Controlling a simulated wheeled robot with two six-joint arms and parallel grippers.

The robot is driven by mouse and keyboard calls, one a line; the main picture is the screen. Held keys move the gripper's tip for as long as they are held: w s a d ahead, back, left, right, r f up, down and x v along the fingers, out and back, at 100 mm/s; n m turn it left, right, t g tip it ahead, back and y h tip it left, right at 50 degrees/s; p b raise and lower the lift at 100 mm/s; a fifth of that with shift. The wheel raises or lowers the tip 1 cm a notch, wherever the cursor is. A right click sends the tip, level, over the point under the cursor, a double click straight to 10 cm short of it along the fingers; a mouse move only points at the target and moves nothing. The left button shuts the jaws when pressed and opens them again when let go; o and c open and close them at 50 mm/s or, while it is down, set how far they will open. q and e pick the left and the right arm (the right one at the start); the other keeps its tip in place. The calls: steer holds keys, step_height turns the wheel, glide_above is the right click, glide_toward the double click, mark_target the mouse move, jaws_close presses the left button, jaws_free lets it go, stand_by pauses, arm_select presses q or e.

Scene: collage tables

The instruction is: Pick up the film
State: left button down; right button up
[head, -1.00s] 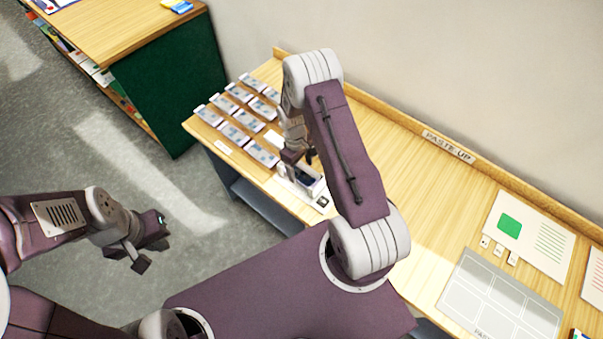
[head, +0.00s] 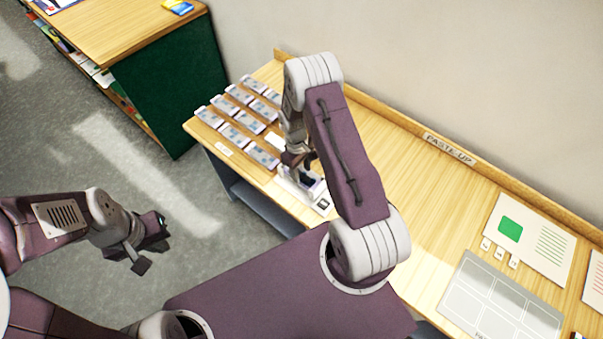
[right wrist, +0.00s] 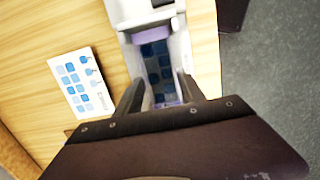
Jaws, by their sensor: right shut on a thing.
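The film (right wrist: 158,62), a dark strip with blue squares and lavender ends, lies along a white holder (right wrist: 204,40) in the right wrist view. My right gripper (right wrist: 160,97) has one finger on each side of the film's near end and is shut on it. In the head view the right gripper (head: 298,168) is low over the white holder (head: 318,202), at the table's front edge. The arm partly hides the film there. My left gripper (head: 148,248) hangs over the floor at the left, open and empty, away from the table.
A grey panel (head: 503,297) and white sheet (head: 527,235) lie right. The table's middle is clear.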

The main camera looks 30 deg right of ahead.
mark_target(304, 176)
step_height(304, 176, up, 3)
steer(key=shift+s+d+r+b, duration=0.1)
steer(key=shift+b, duration=0.3)
steer(key=s+d+r+b, duration=0.1)
steer(key=s+d+r, duration=0.5)
steer(key=s, duration=0.3)
steer(key=shift+s+d+r, duration=0.2)
steer(key=shift+d+r, duration=0.05)
steer(key=shift+r, duration=0.1)
